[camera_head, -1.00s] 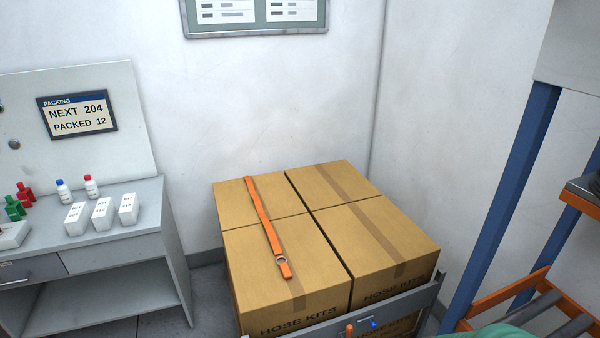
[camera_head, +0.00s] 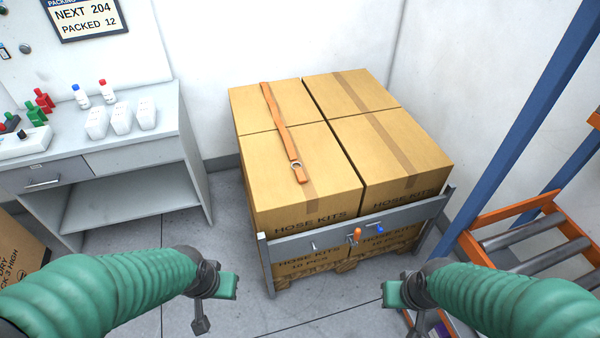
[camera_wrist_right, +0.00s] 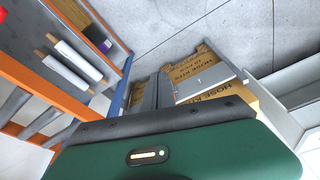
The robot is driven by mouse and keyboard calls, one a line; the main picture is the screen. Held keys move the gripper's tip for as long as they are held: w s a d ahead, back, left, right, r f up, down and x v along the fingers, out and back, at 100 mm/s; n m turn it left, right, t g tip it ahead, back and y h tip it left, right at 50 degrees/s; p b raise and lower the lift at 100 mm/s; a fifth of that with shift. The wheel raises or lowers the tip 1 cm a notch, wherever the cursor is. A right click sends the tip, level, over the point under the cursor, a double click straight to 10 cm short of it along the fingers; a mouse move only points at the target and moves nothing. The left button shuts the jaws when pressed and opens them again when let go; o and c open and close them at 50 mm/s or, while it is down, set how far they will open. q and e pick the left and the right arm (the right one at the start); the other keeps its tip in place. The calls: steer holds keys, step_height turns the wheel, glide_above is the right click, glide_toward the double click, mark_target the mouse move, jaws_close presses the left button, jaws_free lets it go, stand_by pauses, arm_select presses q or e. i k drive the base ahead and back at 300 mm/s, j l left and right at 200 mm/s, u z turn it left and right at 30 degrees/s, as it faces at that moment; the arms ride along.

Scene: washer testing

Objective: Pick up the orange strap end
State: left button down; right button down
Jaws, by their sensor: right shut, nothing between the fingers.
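The orange strap (camera_head: 280,122) lies along the top of the left-hand boxes, running from the back edge towards the front. Its near end (camera_head: 300,174), with a metal ring (camera_head: 296,165), lies flat on the front left box (camera_head: 325,180). My left gripper (camera_head: 228,286) is low in front of the boxes at the left, apart from them; its fingers are too unclear to read. My right gripper (camera_head: 392,294) is shut and empty, low in front of the boxes at the right. Neither gripper touches the strap. The wrist view does not show the strap.
A grey metal bar (camera_head: 350,232) with an orange and a blue handle crosses the front of the box stack. A grey desk (camera_head: 135,150) with bottles and white packs stands left. A blue and orange roller rack (camera_head: 520,235) stands right. Bare floor lies between desk and boxes.

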mark_target(300, 175)
steer(key=i+j, duration=1.3)
steer(key=i, duration=0.25)
